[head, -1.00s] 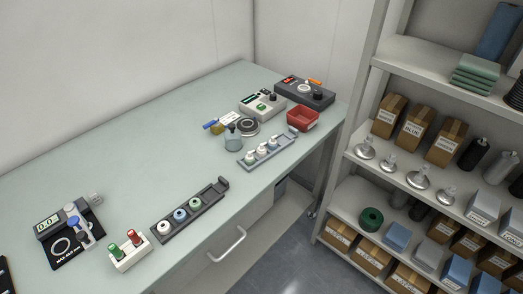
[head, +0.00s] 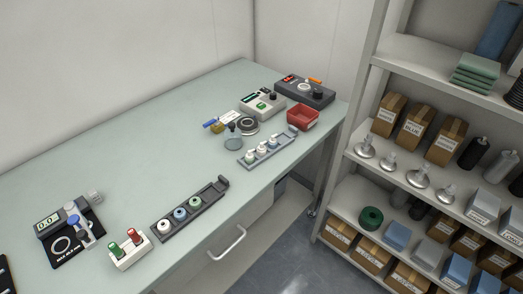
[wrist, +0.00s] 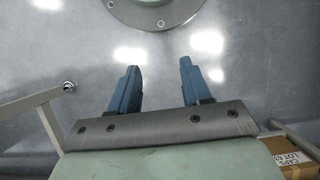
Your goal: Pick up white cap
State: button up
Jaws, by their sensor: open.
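A white ring-shaped cap (head: 163,225) sits at the near left end of a dark tray (head: 218,190) on the bench. A blue cap (head: 180,214) and a green cap (head: 195,202) sit beside it in the same tray. My gripper (wrist: 159,66) shows in the wrist view with its two blue fingers apart and nothing between them. It is over the grey floor, and no cap is in the wrist view. The gripper is not in the head view.
A white block with green and red-topped parts (head: 130,254) stands left of the dark tray. A scale-like device (head: 69,230) is further left. A grey-blue rack (head: 247,163) with several small white-bodied items and a red bin (head: 303,117) stand farther back. The bench middle (head: 120,170) is clear.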

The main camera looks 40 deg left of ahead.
jog(key=w+a+r+n+t, duration=0.15)
jog(key=w+a+r, duration=0.35)
jog(key=w+r, duration=0.55)
jog(key=w+a+r+n+t, duration=0.1)
jog(key=w+a+r+t, duration=0.25)
jog(key=w+r, duration=0.7)
jog(key=w+a+r+n, duration=0.2)
jog(key=w+a+r, duration=0.2)
jog(key=w+a, duration=0.5)
jog(key=s+a+r+n, duration=0.2)
jog(key=a+r, duration=0.5)
jog(key=a, duration=0.5)
jog(key=s+a+r+n, duration=0.2)
jog(key=s+a+r, duration=0.2)
jog(key=a+r, duration=0.4)
jog(key=s+a+r+n, duration=0.2)
jog(key=a+r, duration=0.6)
jog(key=a, duration=0.9)
jog(key=shift+s+a, duration=0.2)
jog(key=shift+s, duration=0.3)
jog(key=shift+s+a, duration=0.15)
jog(key=shift+s, duration=0.3)
notch_tip(320, 180, up, 8)
jog(key=n, duration=0.3)
send_over(262, 144)
jog(key=shift+m, duration=0.25)
notch_tip(262, 144, down, 13)
jog(key=c, duration=0.5)
